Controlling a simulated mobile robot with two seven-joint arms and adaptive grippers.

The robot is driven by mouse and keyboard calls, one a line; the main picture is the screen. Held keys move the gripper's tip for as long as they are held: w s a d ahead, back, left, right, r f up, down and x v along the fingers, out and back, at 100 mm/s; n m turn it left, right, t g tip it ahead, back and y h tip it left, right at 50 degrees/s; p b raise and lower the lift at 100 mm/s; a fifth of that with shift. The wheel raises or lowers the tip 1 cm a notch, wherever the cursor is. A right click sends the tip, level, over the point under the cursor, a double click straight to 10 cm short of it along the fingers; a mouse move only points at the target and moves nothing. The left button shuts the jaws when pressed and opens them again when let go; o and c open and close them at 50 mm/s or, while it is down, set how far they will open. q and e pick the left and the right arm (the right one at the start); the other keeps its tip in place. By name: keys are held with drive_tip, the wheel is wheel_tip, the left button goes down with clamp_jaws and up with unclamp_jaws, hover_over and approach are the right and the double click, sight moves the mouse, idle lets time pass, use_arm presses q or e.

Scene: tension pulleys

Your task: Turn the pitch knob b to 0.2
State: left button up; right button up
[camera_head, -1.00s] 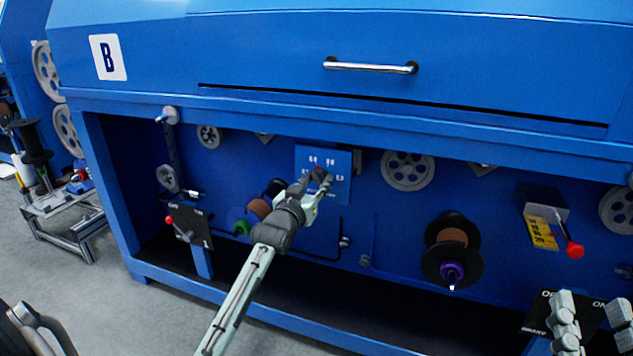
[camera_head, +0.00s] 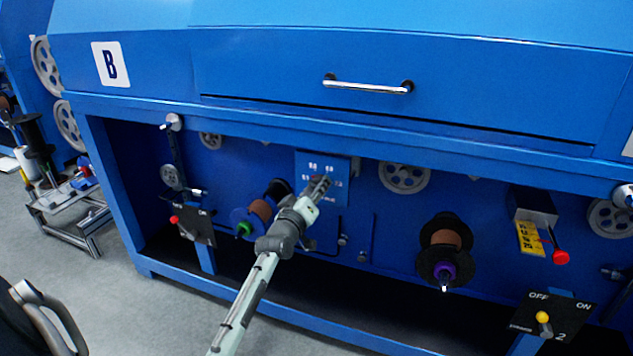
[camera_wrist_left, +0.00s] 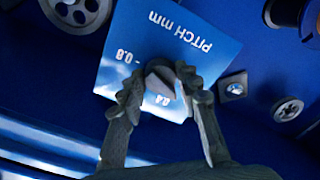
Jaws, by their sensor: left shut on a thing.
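The pitch panel is a blue plate (camera_head: 337,195) with white numbers on the front of machine B. In the left wrist view the plate (camera_wrist_left: 206,67) reads "PITCH mm", upside down, with 0.8 and 0.4 legible. The pitch knob (camera_wrist_left: 160,77) is a grey piece in the plate's middle. My left gripper (camera_wrist_left: 156,92) is shut on the knob, one finger on each side. In the head view my left gripper (camera_head: 320,184) covers the knob and part of the scale, so the pointed value cannot be read. My right gripper is out of view.
A switch box (camera_head: 192,223) with a red-tipped lever is left of the panel. Spools (camera_head: 445,243) and pulleys (camera_head: 403,177) line the recess. A yellow-scaled box (camera_head: 532,238) and an ON/OFF box (camera_head: 552,316) are at right. The drawer handle (camera_head: 368,87) is above.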

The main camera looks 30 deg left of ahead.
use_arm(q)
drive_tip(key=shift+n+p, duration=0.8)
drive_tip(key=shift+n, duration=1.4)
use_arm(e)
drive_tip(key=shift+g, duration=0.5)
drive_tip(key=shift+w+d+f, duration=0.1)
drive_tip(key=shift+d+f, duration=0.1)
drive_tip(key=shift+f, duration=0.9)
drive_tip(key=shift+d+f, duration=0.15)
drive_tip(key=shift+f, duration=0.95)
use_arm(q)
drive_tip(key=o, duration=1.2)
drive_tip(key=shift+c, duration=0.2)
drive_tip(key=shift+s, duration=0.1)
drive_tip(key=v, duration=1.1)
drive_tip(key=shift+s, duration=0.4)
drive_tip(key=shift+d, duration=0.1)
